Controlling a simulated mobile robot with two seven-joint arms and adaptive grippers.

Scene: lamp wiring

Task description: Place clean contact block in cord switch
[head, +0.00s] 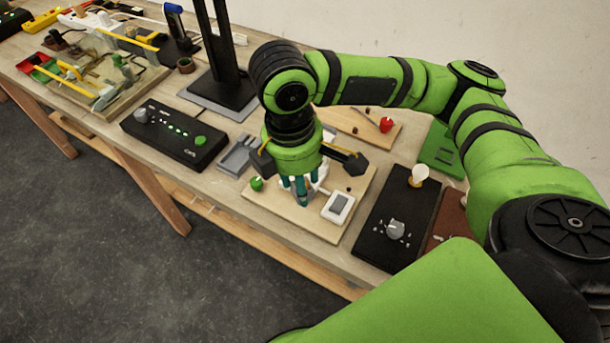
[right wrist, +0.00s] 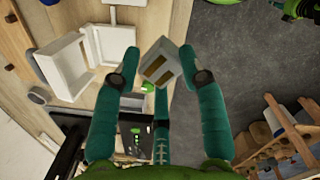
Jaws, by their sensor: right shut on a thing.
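My right gripper (head: 296,192) hangs over a wooden board in the head view, with its fingers pointing down. In the right wrist view its teal fingers (right wrist: 160,56) are shut on a small pale contact block (right wrist: 160,62) with gold-brown contact faces. In the head view the block is too small or hidden to make out. The white cord switch (head: 338,207) lies on the board just right of the fingers. In the right wrist view the open white switch housing (right wrist: 68,68) lies left of the fingers, apart from the block. My left gripper is not in view.
A grey tray (head: 238,155) and a black box with green lights (head: 175,133) stand to the left. A black panel with a dial (head: 397,215) stands close on the right. The table's front edge is near.

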